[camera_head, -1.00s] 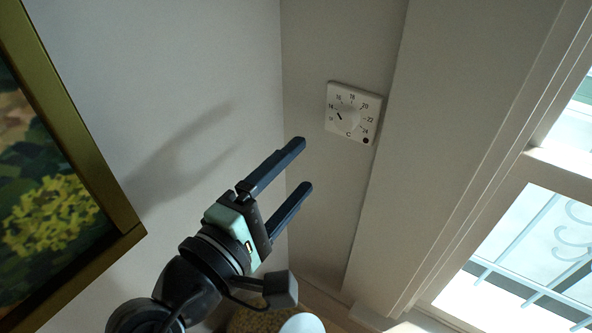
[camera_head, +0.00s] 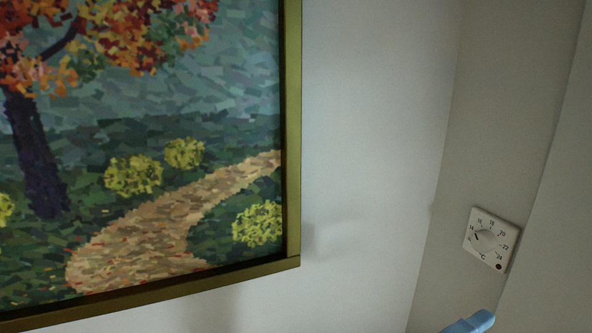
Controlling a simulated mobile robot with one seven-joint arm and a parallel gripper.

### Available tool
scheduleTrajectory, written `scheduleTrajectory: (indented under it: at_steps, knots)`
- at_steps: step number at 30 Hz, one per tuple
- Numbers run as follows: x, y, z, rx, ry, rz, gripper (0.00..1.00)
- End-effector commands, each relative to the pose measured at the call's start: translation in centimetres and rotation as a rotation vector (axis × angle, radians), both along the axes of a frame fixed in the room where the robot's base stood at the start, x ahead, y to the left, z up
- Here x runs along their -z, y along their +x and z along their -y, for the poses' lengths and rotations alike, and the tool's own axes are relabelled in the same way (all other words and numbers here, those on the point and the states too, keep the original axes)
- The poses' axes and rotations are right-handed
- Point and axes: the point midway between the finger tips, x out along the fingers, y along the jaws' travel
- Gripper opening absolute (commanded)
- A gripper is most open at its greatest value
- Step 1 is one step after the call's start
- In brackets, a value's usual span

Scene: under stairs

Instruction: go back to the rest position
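A single blue fingertip of my gripper (camera_head: 474,322) shows at the bottom edge, right of the middle. The other finger and the rest of my arm are out of view, so I cannot tell how far apart the fingers are. The fingertip is below and to the left of the white thermostat (camera_head: 491,238) in the picture, apart from it.
The square thermostat has a round dial and numbers and is fixed to the wall at the right. A gold-framed painting (camera_head: 294,130) of a tree and path fills the left. Bare pale wall (camera_head: 375,150) lies between them.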

Motion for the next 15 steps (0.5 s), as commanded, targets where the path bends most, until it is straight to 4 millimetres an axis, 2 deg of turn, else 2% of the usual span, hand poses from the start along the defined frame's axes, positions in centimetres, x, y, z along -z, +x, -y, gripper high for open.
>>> scheduleTrajectory:
  at_steps: [3, 8, 11, 14, 15]
  knots:
    - [-1.6, 2.3, -1.3, -0.137, 0.096, 0.187, 0.77]
    - [-4.8, 5.0, -3.8, -0.346, 0.247, 0.456, 0.77]
    - [-8.0, 6.3, -6.2, -0.514, 0.37, 0.665, 0.77]
    - [-12.5, 6.5, -9.4, -0.729, 0.529, 0.911, 0.77]
    - [-14.6, 6.1, -10.8, -0.824, 0.601, 1.013, 0.77]
